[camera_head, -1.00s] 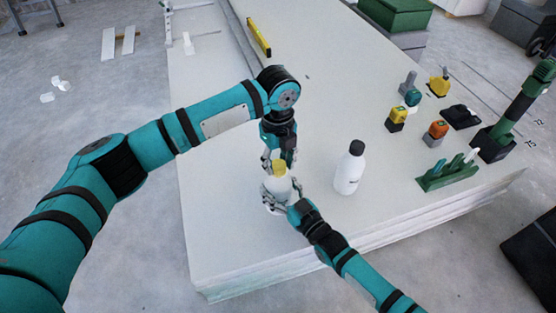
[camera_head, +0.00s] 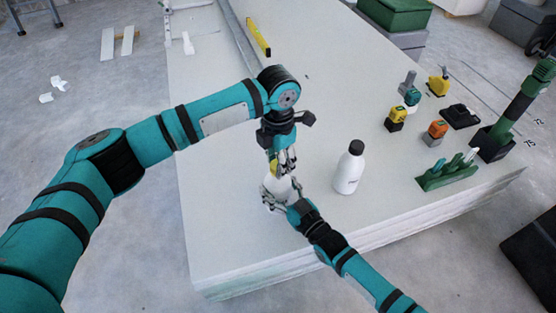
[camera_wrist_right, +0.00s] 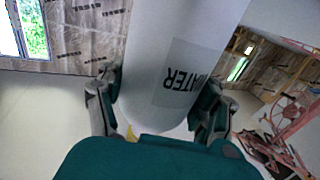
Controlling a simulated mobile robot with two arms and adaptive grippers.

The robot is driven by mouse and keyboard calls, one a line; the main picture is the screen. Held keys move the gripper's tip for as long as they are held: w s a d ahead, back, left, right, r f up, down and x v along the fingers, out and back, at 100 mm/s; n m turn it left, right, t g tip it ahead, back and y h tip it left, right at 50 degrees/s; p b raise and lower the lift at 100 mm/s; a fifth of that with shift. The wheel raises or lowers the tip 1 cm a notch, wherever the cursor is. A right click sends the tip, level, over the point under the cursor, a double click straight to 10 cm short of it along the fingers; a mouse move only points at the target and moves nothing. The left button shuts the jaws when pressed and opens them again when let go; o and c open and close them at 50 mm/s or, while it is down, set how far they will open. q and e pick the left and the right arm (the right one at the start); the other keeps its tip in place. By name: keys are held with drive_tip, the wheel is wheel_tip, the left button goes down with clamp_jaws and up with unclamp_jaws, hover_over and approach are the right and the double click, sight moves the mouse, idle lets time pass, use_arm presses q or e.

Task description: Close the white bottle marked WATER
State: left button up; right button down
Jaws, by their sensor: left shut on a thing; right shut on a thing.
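The white bottle marked WATER (camera_head: 279,187) stands on the stack of white panels, and its label shows upside down in the right wrist view (camera_wrist_right: 183,75). My right gripper (camera_head: 281,199) is shut around its body from the lower right; its fingers flank the bottle in the right wrist view (camera_wrist_right: 160,105). A yellow cap (camera_head: 274,167) is at the top of the bottle. My left gripper (camera_head: 282,163) points down from above and is shut on the cap, its fingers hiding part of it. How far the cap sits on the neck cannot be seen.
Another white bottle with a black cap (camera_head: 350,167) stands just to the right. A yellow level (camera_head: 258,37) lies at the back. The panel stack (camera_head: 225,240) is clear at the front left.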

use_arm(q)
drive_tip(key=o, duration=0.8)
drive_tip(key=shift+c, duration=0.2)
drive_tip(key=shift+r, duration=2.25)
drive_tip(key=shift+c, duration=0.5)
